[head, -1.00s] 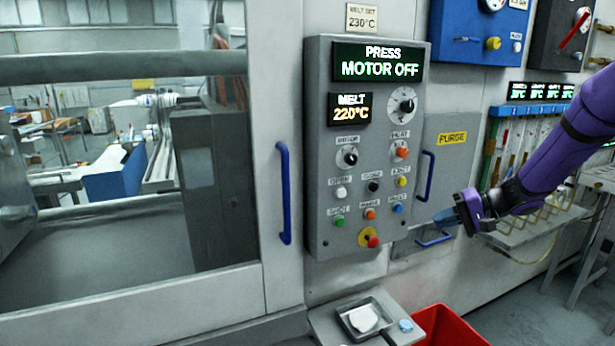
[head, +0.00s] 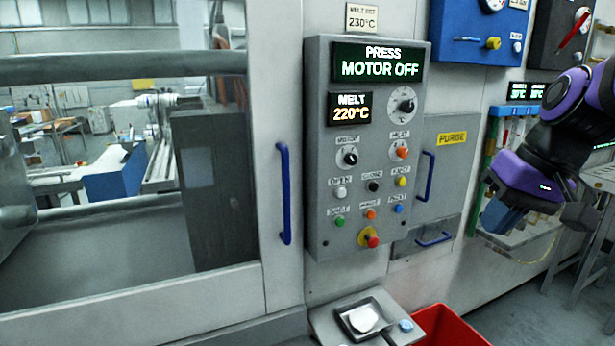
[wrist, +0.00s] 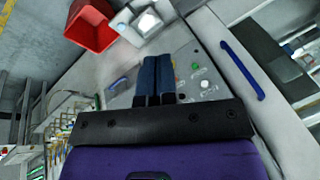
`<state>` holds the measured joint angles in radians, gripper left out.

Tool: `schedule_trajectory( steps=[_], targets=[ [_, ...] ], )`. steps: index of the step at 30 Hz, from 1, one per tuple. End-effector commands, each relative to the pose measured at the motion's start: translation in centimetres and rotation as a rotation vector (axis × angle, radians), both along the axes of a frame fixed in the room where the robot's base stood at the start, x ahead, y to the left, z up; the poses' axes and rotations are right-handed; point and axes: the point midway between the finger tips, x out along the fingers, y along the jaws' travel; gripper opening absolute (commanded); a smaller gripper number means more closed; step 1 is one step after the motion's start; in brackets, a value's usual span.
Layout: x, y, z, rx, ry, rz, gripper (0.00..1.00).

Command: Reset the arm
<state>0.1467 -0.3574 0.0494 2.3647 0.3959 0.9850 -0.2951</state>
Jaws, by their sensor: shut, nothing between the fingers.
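My purple arm is at the right of the head view, with my gripper (head: 500,218) at its end in front of the wall right of the control panel (head: 365,150). In the wrist view my gripper (wrist: 155,70) shows two dark blue fingers side by side, closed together with nothing between them. The control panel reads "PRESS MOTOR OFF" and "MELT 220°C". My gripper is apart from the panel and touches nothing that I can see.
A blue door handle (head: 284,193) stands left of the panel. A small tray (head: 350,308) with a white lump and a red bin (head: 450,328) are below. A PURGE cover (head: 446,180) with a handle is right of the panel.

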Motion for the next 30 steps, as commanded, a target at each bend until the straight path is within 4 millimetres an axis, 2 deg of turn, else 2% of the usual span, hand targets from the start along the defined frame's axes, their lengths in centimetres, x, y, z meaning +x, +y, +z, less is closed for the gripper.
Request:
schedule_trajectory(
  steps=[1, 6, 13, 19, 30],
  targets=[
    [-1.4, -0.1, 0.4, -0.033, -0.025, 0.0, 0.0],
    [-5.2, -0.8, 1.3, -0.141, -0.102, -0.019, 0.0],
    [-9.1, -2.1, 1.7, -0.245, -0.203, -0.052, 0.0],
    [-10.4, -2.7, 1.8, -0.28, -0.246, -0.067, 0.0],
    [-10.4, -2.8, 1.8, -0.282, -0.249, -0.068, 0.0]
  ],
)
